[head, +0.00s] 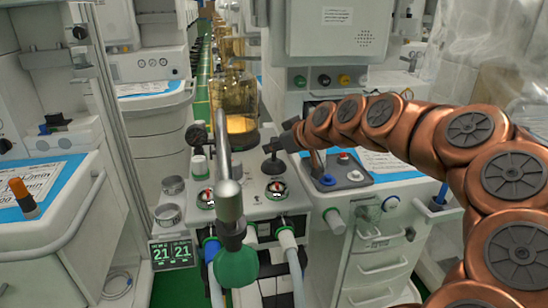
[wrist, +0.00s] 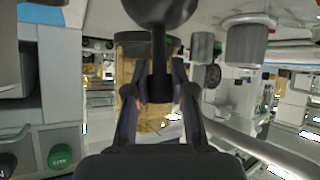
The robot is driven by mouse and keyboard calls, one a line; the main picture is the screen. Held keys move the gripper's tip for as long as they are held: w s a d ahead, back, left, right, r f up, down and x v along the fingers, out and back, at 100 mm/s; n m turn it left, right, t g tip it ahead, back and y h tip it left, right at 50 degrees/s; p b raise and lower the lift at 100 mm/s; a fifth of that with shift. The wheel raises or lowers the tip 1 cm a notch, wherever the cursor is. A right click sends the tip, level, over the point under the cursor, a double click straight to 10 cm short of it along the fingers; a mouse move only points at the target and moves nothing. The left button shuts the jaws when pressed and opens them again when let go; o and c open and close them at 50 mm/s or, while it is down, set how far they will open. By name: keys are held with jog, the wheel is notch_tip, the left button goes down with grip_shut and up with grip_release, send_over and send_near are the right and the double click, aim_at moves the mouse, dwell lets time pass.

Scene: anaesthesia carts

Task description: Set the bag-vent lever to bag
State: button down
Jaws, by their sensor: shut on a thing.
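The bag-vent lever (head: 272,166) is a dark lever with a rounded end on the white cart top, right of centre in the head view. In the wrist view its dark stem (wrist: 158,62) stands between my two fingers, with a round dark knob at the top edge. My gripper (head: 279,146) reaches it from the right. The wrist view shows my gripper (wrist: 163,93) shut on the lever. The lever's base is partly hidden, and I cannot read any bag or vent marking.
A metal post (head: 228,200) with a green ball (head: 237,267) stands in front of the cart. An amber canister (head: 237,97) is behind. Dials with red marks sit below the lever. A small display (head: 172,253) is at lower left, and a grey panel (head: 343,172) to the right.

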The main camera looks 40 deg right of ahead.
jog(key=shift+s+t+b, duration=0.25)
jog(key=shift+t+b, duration=0.25)
jog(key=shift+b, duration=0.45)
jog(key=c, duration=1)
grip_release()
jog(key=shift+o, duration=0.2)
jog(key=v, duration=0.7)
jog(key=shift+s, duration=0.2)
jog(key=shift+a+r, duration=0.1)
jog(key=shift+r, duration=0.15)
